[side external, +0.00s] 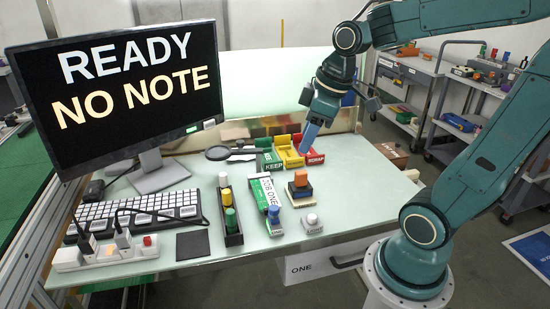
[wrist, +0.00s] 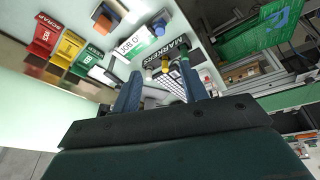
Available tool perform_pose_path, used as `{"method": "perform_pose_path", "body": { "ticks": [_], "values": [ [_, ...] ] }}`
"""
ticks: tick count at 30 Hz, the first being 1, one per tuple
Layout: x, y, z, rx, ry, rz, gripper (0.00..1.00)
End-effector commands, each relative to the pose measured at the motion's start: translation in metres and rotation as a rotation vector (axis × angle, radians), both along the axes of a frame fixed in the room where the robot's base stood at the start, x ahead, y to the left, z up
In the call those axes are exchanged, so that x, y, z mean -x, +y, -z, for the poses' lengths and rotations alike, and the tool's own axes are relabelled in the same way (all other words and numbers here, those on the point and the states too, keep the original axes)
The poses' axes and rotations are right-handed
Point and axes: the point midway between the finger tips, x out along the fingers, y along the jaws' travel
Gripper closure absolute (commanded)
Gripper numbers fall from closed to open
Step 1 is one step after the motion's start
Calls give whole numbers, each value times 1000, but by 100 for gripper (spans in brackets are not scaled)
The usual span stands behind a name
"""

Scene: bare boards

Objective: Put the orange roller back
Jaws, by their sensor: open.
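An orange-topped block (side external: 300,179) stands on the pale work table, right of the JOB ONE box; an orange patch (wrist: 100,21) shows near the top of the wrist view. I cannot tell whether this is the orange roller, and no other clear roller shows. My gripper (side external: 309,142) hangs above the back of the table, near the red SCRAP bin, with blue fingers pointing down. In the wrist view my gripper (wrist: 162,88) has its two fingers apart with nothing held between them.
Green KEEP (side external: 269,158), yellow and red SCRAP (side external: 313,157) bins stand at the back. The JOB ONE box (side external: 266,191), a black marker tray (side external: 230,222) and a white-knobbed plate (side external: 312,222) stand in front. A keyboard (side external: 140,211) and monitor (side external: 120,90) are left. The table's right side is clear.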

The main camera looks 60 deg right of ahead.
Motion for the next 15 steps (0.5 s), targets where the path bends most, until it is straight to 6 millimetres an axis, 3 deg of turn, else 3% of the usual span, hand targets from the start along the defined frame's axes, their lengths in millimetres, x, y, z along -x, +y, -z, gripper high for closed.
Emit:
{"method": "perform_pose_path", "body": {
  "ticks": [6, 15],
  "values": [
    [34, 33, -13, -20, -68, 125, 57],
    [72, 52, -17, -86, -144, 275, 57]
  ]
}}
